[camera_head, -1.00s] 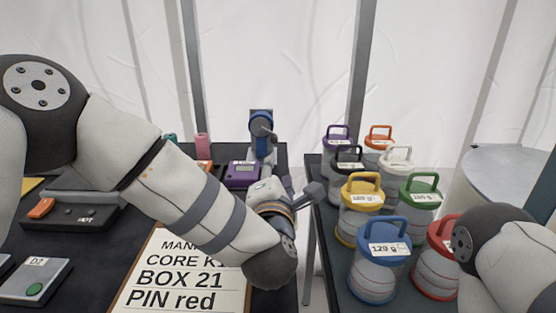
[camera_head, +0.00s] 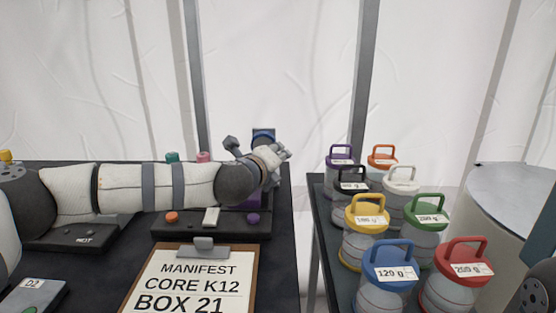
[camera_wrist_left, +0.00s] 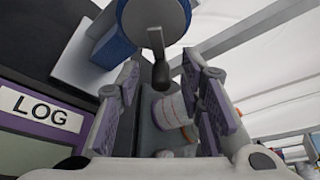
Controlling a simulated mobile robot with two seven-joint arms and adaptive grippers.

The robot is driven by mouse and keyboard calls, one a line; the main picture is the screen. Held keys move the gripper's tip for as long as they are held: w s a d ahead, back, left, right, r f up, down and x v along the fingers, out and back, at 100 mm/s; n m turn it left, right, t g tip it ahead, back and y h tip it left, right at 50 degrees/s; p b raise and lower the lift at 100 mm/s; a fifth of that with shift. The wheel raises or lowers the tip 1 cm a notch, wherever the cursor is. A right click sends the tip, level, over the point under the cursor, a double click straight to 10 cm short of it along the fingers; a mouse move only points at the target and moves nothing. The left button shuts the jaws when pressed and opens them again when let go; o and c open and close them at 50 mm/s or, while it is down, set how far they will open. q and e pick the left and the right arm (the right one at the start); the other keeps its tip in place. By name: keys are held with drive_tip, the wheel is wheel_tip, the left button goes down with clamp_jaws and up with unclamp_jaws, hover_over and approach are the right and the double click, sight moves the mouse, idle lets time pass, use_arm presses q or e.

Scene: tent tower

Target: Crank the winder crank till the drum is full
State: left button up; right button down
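The winder is a small blue device (camera_head: 263,133) at the back edge of the left table; my left gripper hides most of it in the head view. In the left wrist view its round grey-faced blue part (camera_wrist_left: 155,14) is at the top, and its crank's dark handle (camera_wrist_left: 160,72) points down between my fingertips. My left gripper (camera_head: 278,158) is in front of the winder. In the left wrist view my left gripper's two padded fingers (camera_wrist_left: 166,95) are wide apart, one on each side of the handle, with gaps. How full the drum is cannot be seen. My right gripper is out of view.
A manifest clipboard (camera_head: 190,280) lies at the table's front. A purple device labelled LOG (camera_wrist_left: 40,130) is beside the left gripper. Several lidded jars (camera_head: 390,275) crowd the right table (camera_head: 318,225). A gap separates the tables. Pink and green items stand behind my left arm.

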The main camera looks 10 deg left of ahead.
use_arm(q)
drive_tip(key=shift+x, duration=0.95)
clamp_jaws()
drive_tip(key=shift+a+m, duration=0.1)
drive_tip(key=shift+m, duration=0.2)
